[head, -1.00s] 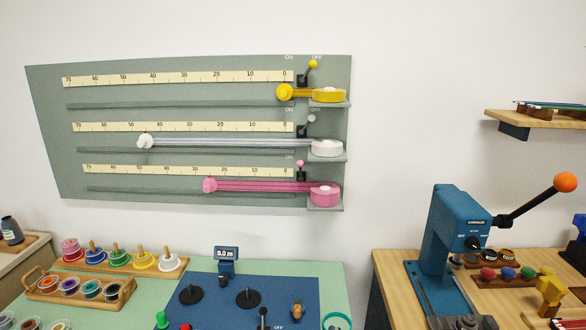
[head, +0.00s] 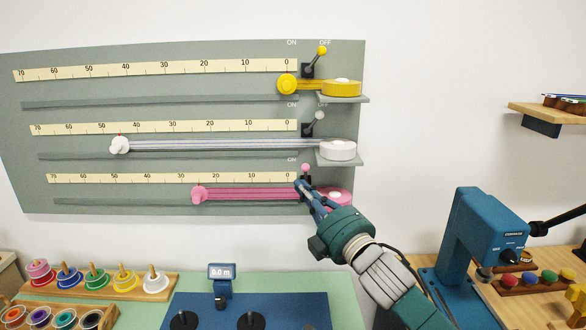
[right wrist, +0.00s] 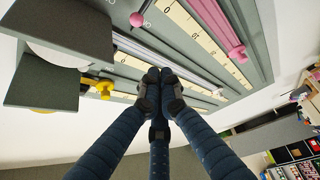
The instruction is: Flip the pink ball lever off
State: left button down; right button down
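The pink ball lever (head: 305,167) stands at the right end of the lowest scale on the grey-green wall board. Its ball sits close to the ON label and leans less to the right than the yellow and white levers. A pink ball also shows in the right wrist view (right wrist: 137,19). My right gripper (head: 301,184) is just below the ball, in front of the lever's base, and hides it. I cannot tell whether it touches the lever. Its fingers meet at the tips in the right wrist view (right wrist: 159,78), with nothing visible between them. My left gripper is not in view.
The pink spool (head: 338,195) is partly behind my right gripper. The pink slider (head: 199,194) is further left. The white lever (head: 319,117) and yellow lever (head: 321,51) are above. A blue press (head: 487,235) stands on the right bench.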

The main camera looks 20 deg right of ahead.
aim_at(306, 175)
jog(key=p+x, duration=0.3)
jog(key=x, duration=0.7)
jog(key=d+p, duration=0.1)
jog(key=d, duration=0.1)
jog(key=d+f, duration=0.1)
jog(key=shift+s+d+f+p, duration=0.15)
jog(key=shift+d+f+p, duration=0.05)
jog(key=shift+d+p, duration=0.2)
jog(key=shift+d+m+t+b, duration=0.1)
jog(key=shift+m+t+b, duration=0.25)
jog(key=shift+b, duration=0.2)
jog(key=shift+s+d+m+b, duration=0.1)
jog(key=shift+d+m+b, duration=0.05)
jog(key=shift+m+b, duration=0.2)
